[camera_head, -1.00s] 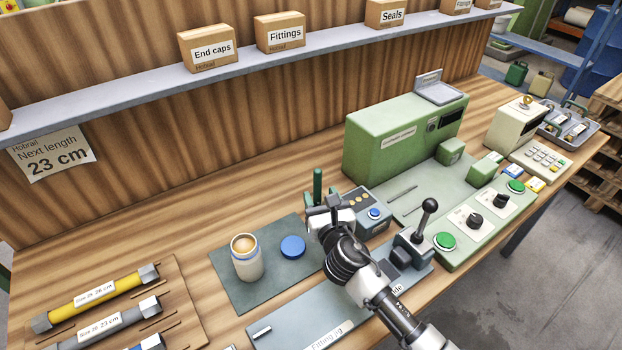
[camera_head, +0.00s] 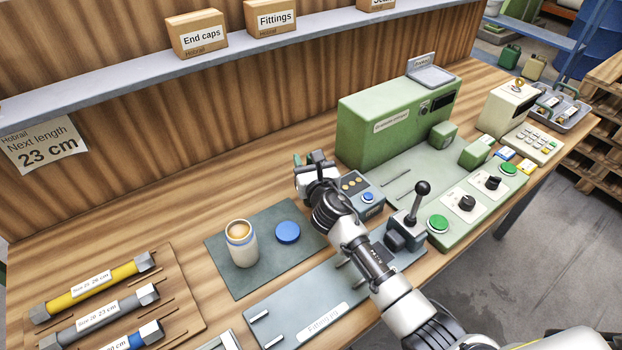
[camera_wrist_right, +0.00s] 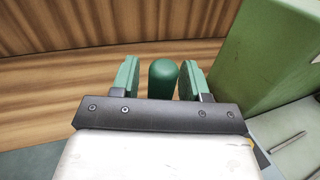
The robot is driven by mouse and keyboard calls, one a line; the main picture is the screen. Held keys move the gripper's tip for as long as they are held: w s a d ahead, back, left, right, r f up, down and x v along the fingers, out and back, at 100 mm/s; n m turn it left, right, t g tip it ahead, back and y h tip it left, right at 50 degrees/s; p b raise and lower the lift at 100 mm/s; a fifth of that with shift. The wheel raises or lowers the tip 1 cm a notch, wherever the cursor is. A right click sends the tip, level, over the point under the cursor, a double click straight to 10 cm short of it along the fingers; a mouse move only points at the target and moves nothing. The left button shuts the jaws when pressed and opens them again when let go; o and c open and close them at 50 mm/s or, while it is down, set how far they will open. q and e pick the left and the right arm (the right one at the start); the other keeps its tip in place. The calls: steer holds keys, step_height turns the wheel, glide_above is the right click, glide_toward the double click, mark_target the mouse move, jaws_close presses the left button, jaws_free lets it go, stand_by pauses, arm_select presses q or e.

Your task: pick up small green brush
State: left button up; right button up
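The small green brush (camera_wrist_right: 163,80) shows in the right wrist view as a rounded upright green handle. It stands between the two green-padded fingers of my right gripper (camera_wrist_right: 160,80), with a narrow gap on each side. The gripper is open around the handle. In the head view my right gripper (camera_head: 312,162) is at the back of the bench, left of the green machine, and hides most or all of the brush. The brush's lower end is hidden. My left gripper is not in view.
The green machine (camera_head: 395,120) stands close right of the gripper, with a small blue-button box (camera_head: 362,193) in front. A mug (camera_head: 241,245) and blue disc (camera_head: 287,232) lie on a dark mat (camera_head: 222,262). A lever (camera_head: 421,200) stands near my right arm. The wooden wall is behind.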

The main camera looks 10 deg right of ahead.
steer(key=c, duration=0.7)
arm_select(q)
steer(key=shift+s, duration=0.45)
arm_select(e)
jaws_close()
